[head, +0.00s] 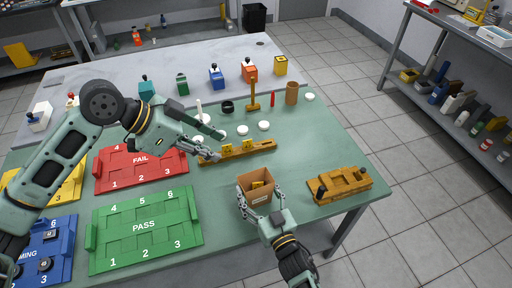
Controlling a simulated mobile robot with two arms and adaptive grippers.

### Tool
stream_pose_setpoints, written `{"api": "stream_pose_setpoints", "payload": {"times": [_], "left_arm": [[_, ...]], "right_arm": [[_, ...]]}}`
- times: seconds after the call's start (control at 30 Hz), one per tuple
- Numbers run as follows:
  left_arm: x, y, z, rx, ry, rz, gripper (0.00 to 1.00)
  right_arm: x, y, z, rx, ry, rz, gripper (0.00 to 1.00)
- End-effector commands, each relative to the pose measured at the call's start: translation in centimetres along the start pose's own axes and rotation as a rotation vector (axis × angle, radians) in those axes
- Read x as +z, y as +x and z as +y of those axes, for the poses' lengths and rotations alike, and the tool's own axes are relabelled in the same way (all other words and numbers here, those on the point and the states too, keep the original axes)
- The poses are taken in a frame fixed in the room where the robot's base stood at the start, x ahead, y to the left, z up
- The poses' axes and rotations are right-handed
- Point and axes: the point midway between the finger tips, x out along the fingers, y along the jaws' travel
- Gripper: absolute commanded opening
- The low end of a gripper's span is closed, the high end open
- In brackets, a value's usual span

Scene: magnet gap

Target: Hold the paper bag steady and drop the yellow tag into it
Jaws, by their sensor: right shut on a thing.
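The brown paper bag (257,197) stands open-topped near the front edge of the green table. My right gripper (257,192) is shut on the bag, with its fingers at the bag's sides. A small yellowish patch shows inside the bag's mouth; I cannot tell what it is. Yellow tags (247,145) stand in a long wooden rack (265,147) behind the bag. My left gripper (218,146) is open at the rack's left end, its fingers apart beside the leftmost yellow tag (228,149). I cannot tell whether it touches that tag.
A green PASS tray (145,228) and a red FAIL tray (140,170) lie left of the bag.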

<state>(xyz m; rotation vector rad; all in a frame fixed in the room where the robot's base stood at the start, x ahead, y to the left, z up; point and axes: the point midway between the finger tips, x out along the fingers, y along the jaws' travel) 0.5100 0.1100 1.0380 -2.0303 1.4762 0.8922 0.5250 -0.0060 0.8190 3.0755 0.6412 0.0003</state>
Motion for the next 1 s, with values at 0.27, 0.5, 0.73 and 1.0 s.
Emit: {"api": "stream_pose_setpoints", "payload": {"times": [0.27, 0.5, 0.73, 1.0], "left_arm": [[0.0, 0.0, 0.0, 0.000, 0.000, 0.000, 0.27], [0.0, 0.0, 0.0, 0.000, 0.000, 0.000, 0.27], [0.0, 0.0, 0.0, 0.000, 0.000, 0.000, 0.27], [0.0, 0.0, 0.0, 0.000, 0.000, 0.000, 0.27]], "right_arm": [[0.1, 0.0, 0.0, 0.000, 0.001, -0.002, 0.75], [0.1, 0.0, 0.0, 0.000, 0.001, -0.001, 0.94], [0.0, 0.0, 0.0, 0.000, 0.000, 0.000, 0.94], [0.1, -1.9, 0.0, 0.000, 0.000, -0.003, 0.94]]}}
